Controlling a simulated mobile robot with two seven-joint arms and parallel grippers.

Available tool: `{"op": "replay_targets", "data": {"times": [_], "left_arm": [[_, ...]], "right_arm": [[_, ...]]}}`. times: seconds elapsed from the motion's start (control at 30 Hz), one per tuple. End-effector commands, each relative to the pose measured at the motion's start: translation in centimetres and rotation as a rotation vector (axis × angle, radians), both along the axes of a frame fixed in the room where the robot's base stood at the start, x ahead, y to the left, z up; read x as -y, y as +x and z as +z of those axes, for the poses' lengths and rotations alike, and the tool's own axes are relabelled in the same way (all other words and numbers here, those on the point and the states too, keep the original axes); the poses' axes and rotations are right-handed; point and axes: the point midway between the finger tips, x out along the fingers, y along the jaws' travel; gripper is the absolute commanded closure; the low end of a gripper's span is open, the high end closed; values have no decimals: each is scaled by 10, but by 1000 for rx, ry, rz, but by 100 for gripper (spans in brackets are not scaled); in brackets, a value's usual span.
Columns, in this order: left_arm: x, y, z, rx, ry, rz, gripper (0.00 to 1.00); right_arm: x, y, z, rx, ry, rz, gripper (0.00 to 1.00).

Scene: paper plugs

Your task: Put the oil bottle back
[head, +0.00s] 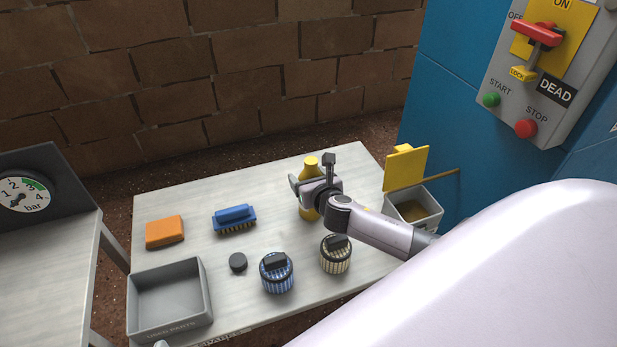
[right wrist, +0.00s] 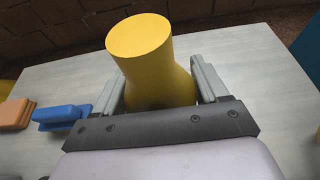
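The yellow oil bottle (head: 310,168) stands upright on the light table, toward its back right. My right gripper (head: 311,180) is at the bottle, with one finger on each side of it. In the right wrist view the bottle (right wrist: 155,65) rises between the two grey fingers (right wrist: 160,88). The fingers look spread around it, and I see no clear grip on it. The bottle's lower part is hidden by the gripper in the wrist view.
The table holds an orange sponge (head: 165,231), blue brush (head: 234,218), black puck (head: 238,262), blue plug (head: 277,272), cream plug (head: 336,254) and grey used-parts tray (head: 205,290). A grey box (head: 427,218) with a raised yellow lid (head: 406,168) stands at right.

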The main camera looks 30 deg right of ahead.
Motion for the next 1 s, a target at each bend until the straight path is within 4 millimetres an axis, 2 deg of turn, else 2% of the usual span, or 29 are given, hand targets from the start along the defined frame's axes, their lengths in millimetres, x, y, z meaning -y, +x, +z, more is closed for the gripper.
{"op": "replay_targets", "data": {"times": [0.07,0.47,0.6,0.7,1.0], "left_arm": [[0,0,1,1,0,0,6],[-1,1,5,6,11,2,6],[-6,1,13,16,46,9,6],[-16,-7,7,-4,99,22,6],[-30,-12,12,-3,185,40,6]], "right_arm": [[0,0,0,-1,0,0,6],[-1,-3,6,-1,1,1,6],[-5,-20,13,-3,0,1,6],[-9,-38,20,-3,0,3,6],[-21,-88,39,-2,1,1,6]]}}
